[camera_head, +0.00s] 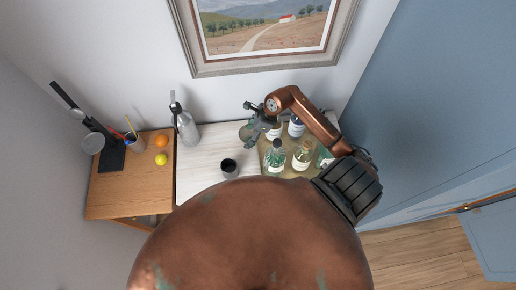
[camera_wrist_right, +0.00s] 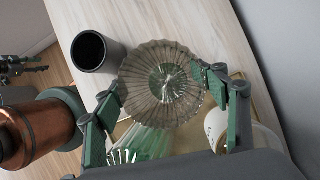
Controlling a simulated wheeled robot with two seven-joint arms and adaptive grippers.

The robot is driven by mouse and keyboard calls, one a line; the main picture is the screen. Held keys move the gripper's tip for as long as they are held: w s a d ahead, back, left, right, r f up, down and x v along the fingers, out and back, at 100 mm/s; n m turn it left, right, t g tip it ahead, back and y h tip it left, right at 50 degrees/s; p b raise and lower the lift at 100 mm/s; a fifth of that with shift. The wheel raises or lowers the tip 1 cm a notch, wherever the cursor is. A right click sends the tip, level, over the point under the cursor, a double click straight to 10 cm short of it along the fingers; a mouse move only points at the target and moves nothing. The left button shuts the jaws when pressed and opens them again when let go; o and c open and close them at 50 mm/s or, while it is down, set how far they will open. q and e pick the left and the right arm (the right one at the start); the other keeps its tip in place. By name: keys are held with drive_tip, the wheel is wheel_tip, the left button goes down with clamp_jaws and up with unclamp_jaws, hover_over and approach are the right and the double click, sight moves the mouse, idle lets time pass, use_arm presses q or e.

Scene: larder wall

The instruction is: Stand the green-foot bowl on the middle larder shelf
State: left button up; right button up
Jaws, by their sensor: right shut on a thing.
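The green-foot bowl (camera_wrist_right: 150,92) is clear fluted glass with green at its centre, seen in the right wrist view. My right gripper (camera_wrist_right: 160,95) is shut on it, with one finger at each side of the bowl. In the head view my right gripper (camera_head: 258,118) is above the back of the bottle tray, and the bowl (camera_head: 246,132) shows as a pale, greyish-green shape beside it. The bowl's underside is hard to make out. No larder shelf can be made out in either view. My left gripper is not in view.
Several bottles, including a green one (camera_head: 276,157), stand on a tray below the gripper. A dark cup (camera_head: 229,168) stands left of them, also in the wrist view (camera_wrist_right: 95,52). A siphon bottle (camera_head: 187,128) stands by the wall. The pale tabletop (camera_head: 205,158) has free room between.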

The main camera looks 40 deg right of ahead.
sight(248, 137)
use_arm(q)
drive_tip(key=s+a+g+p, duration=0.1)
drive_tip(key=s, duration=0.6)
use_arm(e)
drive_tip(key=f, duration=0.2)
drive_tip(key=w+f, duration=0.1)
drive_tip(key=f, duration=0.2)
drive_tip(key=shift+w+a, duration=0.1)
drive_tip(key=shift+w, duration=0.1)
drive_tip(key=f, duration=0.2)
drive_tip(key=f+p, duration=0.1)
drive_tip(key=shift+s+f, duration=0.2)
drive_tip(key=shift+s, duration=0.1)
drive_tip(key=shift+w+f, duration=0.2)
drive_tip(key=shift+f, duration=0.25)
drive_tip(key=shift+s, duration=0.1)
drive_tip(key=o, duration=1)
drive_tip(key=shift+f, duration=0.1)
drive_tip(key=o, duration=0.3)
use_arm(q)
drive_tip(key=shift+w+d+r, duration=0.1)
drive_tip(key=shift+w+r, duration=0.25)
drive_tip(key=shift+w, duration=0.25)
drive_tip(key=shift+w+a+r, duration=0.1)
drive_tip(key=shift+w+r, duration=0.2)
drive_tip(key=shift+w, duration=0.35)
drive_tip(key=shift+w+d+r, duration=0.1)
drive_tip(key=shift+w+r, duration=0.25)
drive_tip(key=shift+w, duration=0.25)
